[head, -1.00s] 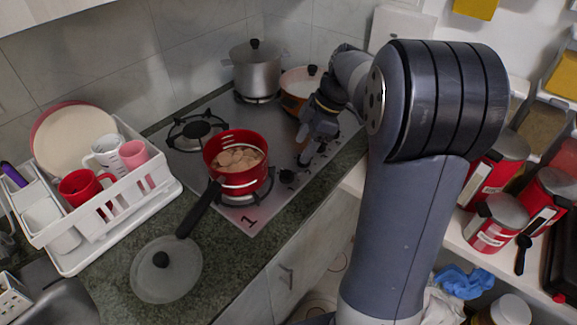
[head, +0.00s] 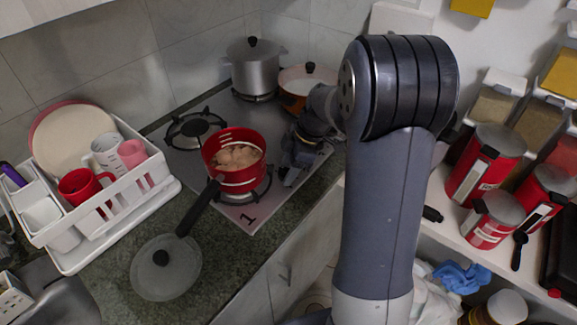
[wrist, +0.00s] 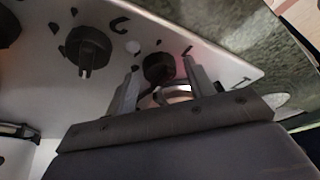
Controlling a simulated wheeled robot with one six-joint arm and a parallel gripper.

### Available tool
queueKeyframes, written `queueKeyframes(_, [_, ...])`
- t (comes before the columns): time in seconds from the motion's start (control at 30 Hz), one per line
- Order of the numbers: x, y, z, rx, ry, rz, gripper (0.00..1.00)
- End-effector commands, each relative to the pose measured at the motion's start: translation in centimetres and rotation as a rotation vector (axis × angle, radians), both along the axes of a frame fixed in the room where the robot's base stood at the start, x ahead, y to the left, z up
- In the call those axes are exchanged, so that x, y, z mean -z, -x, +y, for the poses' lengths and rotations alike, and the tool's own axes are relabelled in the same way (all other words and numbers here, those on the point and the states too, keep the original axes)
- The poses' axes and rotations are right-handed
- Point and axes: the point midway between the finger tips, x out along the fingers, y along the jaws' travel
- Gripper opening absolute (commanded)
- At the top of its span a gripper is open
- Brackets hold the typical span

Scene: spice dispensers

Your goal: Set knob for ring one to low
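My gripper (head: 289,178) is at the front right edge of the hob (head: 250,213), to the right of the red pot (head: 234,175). In the wrist view my gripper (wrist: 160,78) is open, with one finger on each side of a dark round knob (wrist: 158,68). I cannot tell whether the fingers touch it. This knob is the one nearest the hob's corner. A second dark knob (wrist: 88,48) with a raised grip is to its left. A "1" mark (head: 249,219) is on the hob's front corner. The gripper and arm hide the knobs in the head view.
The pot's long black handle (head: 199,207) reaches over the counter towards a lid (head: 166,268). A steel pot (head: 254,68) and an orange pan (head: 296,88) stand at the back. A white dish rack (head: 120,212) is at the left.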

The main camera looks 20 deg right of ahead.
Motion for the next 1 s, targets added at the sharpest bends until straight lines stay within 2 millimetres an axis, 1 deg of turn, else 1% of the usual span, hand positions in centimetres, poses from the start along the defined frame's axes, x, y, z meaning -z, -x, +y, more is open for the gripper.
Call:
queueKeyframes(0.03, [-0.02, -0.01, -0.01, 0.000, 0.000, 0.000, 0.47])
queueKeyframes(0.4, [-0.04, -0.02, -0.02, 0.000, 0.000, -0.001, 0.17])
queueKeyframes(0.47, [-0.05, -0.02, -0.02, 0.000, 0.000, -0.001, 0.13])
queueKeyframes(0.77, [0.08, 0.01, -0.02, 0.043, 0.000, -0.003, 0.13])
queueKeyframes(1.0, [0.24, 0.14, 0.04, 0.185, 0.001, -0.005, 0.13])
